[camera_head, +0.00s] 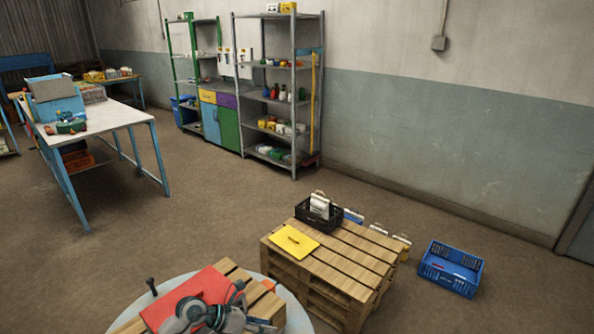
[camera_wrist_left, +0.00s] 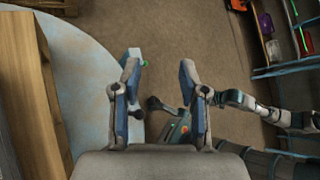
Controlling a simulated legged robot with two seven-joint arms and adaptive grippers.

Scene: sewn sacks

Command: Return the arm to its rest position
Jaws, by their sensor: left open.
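My left gripper (camera_head: 258,322) is at the bottom of the head view, low over the near pallet and partly cut off by the frame edge. In the left wrist view, its two blue-and-grey fingers (camera_wrist_left: 160,78) stand wide apart. Nothing is held between them; the floor shows in the gap. My left arm's grey and black links lie in front of a red sheet (camera_head: 192,291) in the head view. I cannot make out my right gripper in either view.
A pallet stack (camera_head: 345,262) ahead carries a yellow sheet (camera_head: 294,242) and a black crate (camera_head: 330,222) with a white item. A blue crate (camera_head: 451,268) stands right. A table (camera_head: 110,116) and shelves (camera_head: 294,100) stand farther back, with open floor between.

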